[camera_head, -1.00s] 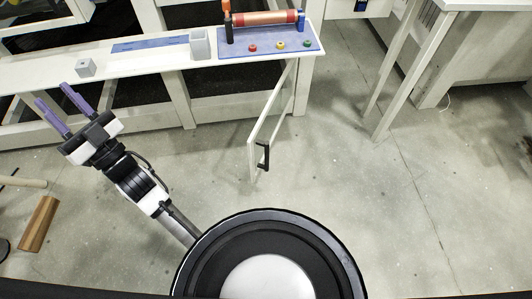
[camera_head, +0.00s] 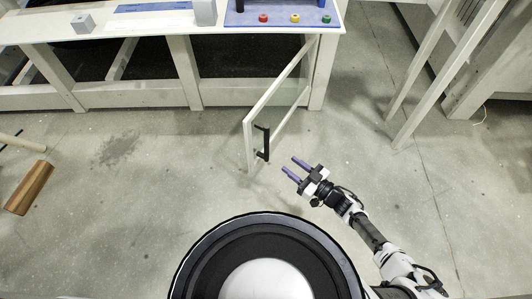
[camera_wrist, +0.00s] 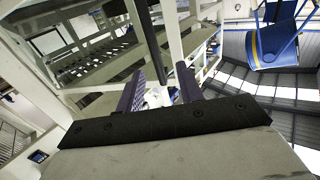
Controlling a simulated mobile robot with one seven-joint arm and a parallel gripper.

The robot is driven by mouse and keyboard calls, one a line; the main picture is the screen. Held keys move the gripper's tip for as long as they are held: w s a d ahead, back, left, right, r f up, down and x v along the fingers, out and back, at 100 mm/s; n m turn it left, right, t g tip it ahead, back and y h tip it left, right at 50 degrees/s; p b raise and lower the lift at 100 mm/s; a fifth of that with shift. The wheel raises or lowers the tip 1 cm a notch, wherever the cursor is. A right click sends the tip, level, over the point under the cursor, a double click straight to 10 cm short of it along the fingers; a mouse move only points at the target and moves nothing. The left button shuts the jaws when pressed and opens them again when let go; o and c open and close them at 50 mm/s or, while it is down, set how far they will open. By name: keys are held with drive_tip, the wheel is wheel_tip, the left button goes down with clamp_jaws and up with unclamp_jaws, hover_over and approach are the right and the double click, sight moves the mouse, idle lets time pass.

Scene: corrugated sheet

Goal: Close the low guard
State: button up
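The low guard (camera_head: 250,140) is a pale framed panel with a clear middle, below the right end of the bench. It stands swung out from the bench, at an angle over the floor. Its black bar handle (camera_head: 263,142) is on the outer end. My gripper (camera_head: 289,164), with purple fingers, is open and empty, just right of and slightly below the handle in the head view, fingers pointing toward it. In the wrist view a dark bar, seemingly the handle (camera_wrist: 147,40), runs from the top edge to between the open fingers (camera_wrist: 159,68). I see no contact.
The bench (camera_head: 150,30) runs along the top, with a grey block (camera_head: 83,23) and a blue panel bearing coloured buttons (camera_head: 295,17). A white-legged table (camera_head: 422,90) stands at right. A wooden piece (camera_head: 28,188) lies at left. The floor around the guard is clear.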

drive_tip(key=x, duration=0.8)
drive_tip(key=w+d+f+x, duration=0.1)
drive_tip(key=x, duration=0.4)
drive_tip(key=shift+w+a+b, duration=0.1)
drive_tip(key=shift+a+b, duration=0.05)
drive_tip(key=shift+b, duration=0.15)
clamp_jaws()
